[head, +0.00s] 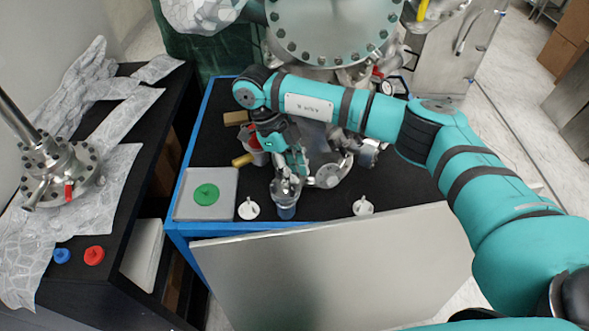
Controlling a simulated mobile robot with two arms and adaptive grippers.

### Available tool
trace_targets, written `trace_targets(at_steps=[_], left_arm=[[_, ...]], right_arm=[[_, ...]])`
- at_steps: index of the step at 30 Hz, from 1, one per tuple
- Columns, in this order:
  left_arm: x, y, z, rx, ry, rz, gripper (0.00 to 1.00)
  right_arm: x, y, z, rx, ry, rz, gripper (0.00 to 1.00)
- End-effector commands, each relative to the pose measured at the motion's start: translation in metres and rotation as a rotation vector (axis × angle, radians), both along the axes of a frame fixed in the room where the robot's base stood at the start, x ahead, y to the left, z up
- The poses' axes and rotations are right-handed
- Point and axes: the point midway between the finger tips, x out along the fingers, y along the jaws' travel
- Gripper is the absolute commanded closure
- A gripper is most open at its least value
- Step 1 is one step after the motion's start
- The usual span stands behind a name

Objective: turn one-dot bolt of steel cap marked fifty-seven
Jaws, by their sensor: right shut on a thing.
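My right gripper (291,172) reaches down over the black-topped table and points at the front of it. It is shut on a small grey metallic thing (285,188), just above or at the mouth of a blue cup (286,211); I cannot tell whether they touch. A round steel flanged piece (328,176) lies just right of the gripper, partly hidden by my arm. It may be the steel cap, but no fifty-seven mark or dotted bolt is readable. My left gripper is not in view.
A large bolted steel chamber (335,28) stands behind. A grey plate (180,196) with a green disc (206,194) and white knobbed pieces (249,208) (363,206) sit on the table. A panel (340,275) stands in front. Left bench holds a foil-surrounded flange (62,172), blue and red knobs (94,255).

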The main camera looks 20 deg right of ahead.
Motion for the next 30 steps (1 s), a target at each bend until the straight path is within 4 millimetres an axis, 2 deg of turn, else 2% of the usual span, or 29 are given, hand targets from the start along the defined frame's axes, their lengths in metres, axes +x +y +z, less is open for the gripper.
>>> trace_targets(at_steps=[6,7,9,23,26,30], left_arm=[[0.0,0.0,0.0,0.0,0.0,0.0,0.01],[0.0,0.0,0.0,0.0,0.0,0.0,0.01],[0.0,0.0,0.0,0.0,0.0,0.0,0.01],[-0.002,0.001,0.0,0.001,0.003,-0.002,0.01],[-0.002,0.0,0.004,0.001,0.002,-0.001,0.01],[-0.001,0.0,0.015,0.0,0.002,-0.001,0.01]], right_arm=[[0.001,0.0,0.001,0.002,-0.003,0.0,1.0],[0.001,0.0,0.001,0.002,-0.003,0.0,0.84],[0.001,0.0,0.001,0.002,-0.002,0.001,0.77],[0.0,0.0,0.0,0.001,-0.001,0.005,0.77],[0.0,0.0,0.001,-0.001,-0.001,0.039,0.77],[-0.001,0.001,0.004,0.001,0.001,0.173,0.77]])
